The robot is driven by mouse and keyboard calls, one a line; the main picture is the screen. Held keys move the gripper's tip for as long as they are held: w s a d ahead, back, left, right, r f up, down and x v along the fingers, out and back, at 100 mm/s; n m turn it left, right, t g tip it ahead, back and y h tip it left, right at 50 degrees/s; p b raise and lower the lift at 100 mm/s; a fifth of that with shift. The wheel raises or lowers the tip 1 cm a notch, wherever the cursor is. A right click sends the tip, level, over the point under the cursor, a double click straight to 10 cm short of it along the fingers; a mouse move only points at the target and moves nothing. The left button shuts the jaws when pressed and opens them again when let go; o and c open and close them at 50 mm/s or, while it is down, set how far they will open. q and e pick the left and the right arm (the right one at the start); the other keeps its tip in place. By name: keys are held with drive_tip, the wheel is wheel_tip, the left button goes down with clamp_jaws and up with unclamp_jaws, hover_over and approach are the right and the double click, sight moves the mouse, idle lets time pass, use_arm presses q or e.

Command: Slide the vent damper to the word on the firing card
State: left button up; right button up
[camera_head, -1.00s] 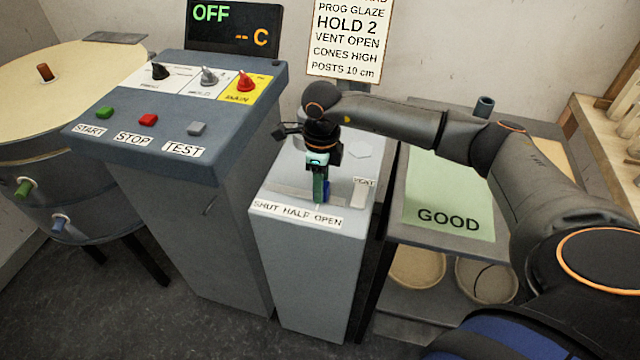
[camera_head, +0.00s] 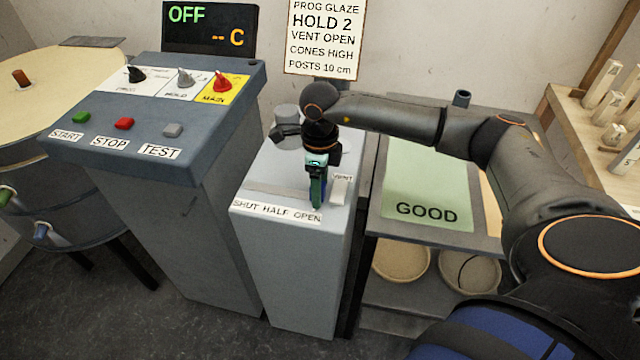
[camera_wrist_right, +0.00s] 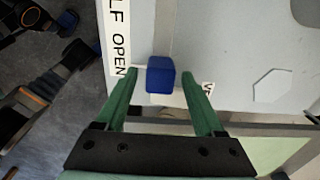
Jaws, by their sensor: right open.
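The firing card (camera_head: 325,36) on the wall reads HOLD 2 and VENT OPEN. The vent pedestal (camera_head: 287,265) carries a strip (camera_head: 275,211) reading SHUT HALF OPEN. In the right wrist view the damper's blue knob (camera_wrist_right: 160,75) stands at the OPEN end of the strip (camera_wrist_right: 118,45). My right gripper (camera_head: 316,204) points down over the pedestal top near OPEN. Its green fingers are apart, with the knob between their tips in the right wrist view; contact cannot be told. In the head view the gripper hides the knob. My left gripper is out of view.
A control console (camera_head: 150,115) with buttons and dials stands left of the pedestal. A table (camera_head: 375,222) with a green GOOD mat (camera_head: 430,180) stands at right. A VENT plate (camera_head: 339,190) is close beside my gripper. A wooden rack (camera_head: 590,120) is far right.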

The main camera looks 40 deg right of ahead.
drive_tip(key=shift+r, duration=0.15)
wheel_tip(320, 180, up, 12)
drive_tip(key=shift+r, duration=0.15)
idle(0.3)
idle(0.4)
